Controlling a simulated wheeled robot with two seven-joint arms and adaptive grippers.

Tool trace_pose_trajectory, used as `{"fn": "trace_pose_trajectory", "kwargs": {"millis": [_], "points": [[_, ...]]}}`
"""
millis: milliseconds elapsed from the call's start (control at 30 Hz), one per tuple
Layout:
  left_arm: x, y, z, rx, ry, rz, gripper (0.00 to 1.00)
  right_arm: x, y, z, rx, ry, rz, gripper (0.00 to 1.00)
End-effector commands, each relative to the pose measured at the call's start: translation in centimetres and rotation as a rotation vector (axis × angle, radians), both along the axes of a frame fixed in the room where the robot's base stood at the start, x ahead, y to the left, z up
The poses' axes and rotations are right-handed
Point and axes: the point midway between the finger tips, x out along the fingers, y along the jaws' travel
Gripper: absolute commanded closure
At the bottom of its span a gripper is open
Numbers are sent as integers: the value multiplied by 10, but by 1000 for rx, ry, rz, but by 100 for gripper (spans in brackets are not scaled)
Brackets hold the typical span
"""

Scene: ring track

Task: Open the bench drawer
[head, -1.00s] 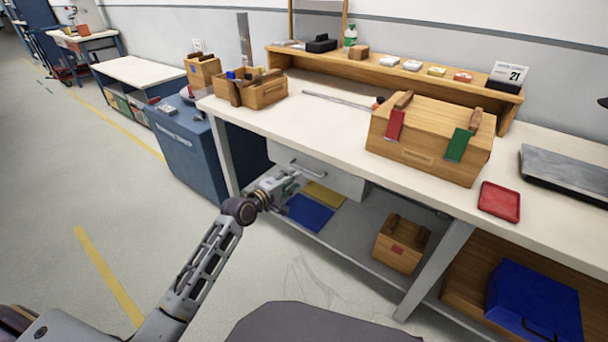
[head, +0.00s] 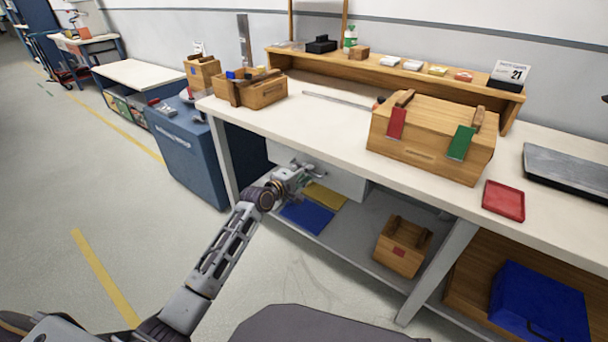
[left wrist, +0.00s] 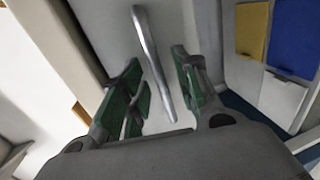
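The bench drawer (head: 345,182) is a pale front under the bench top, and it looks shut. Its metal bar handle (left wrist: 152,62) shows in the left wrist view against the drawer front; in the head view my gripper covers most of it. My left gripper (head: 312,172) is at the drawer front. In the left wrist view my left gripper (left wrist: 162,92) is open, with its green-padded fingers apart on either side of the handle's near end. I see a gap between the handle and each finger. My right gripper is not in view.
The bench top (head: 330,125) overhangs the drawer. Below, a shelf holds a blue sheet (head: 308,215), a yellow sheet (head: 325,196) and a small wooden box (head: 400,250). A blue cabinet (head: 185,150) stands left of the bench leg. The floor in front is clear.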

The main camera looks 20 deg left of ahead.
Motion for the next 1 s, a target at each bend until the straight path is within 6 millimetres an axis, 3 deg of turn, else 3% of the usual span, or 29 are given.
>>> {"fn": "trace_pose_trajectory", "kwargs": {"millis": [367,633,1000], "points": [[2,-1,0,0,0,0,68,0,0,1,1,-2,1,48],[2,-1,0,0,0,0,100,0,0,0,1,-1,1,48],[2,-1,-1,0,1,0,100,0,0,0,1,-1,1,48]]}}
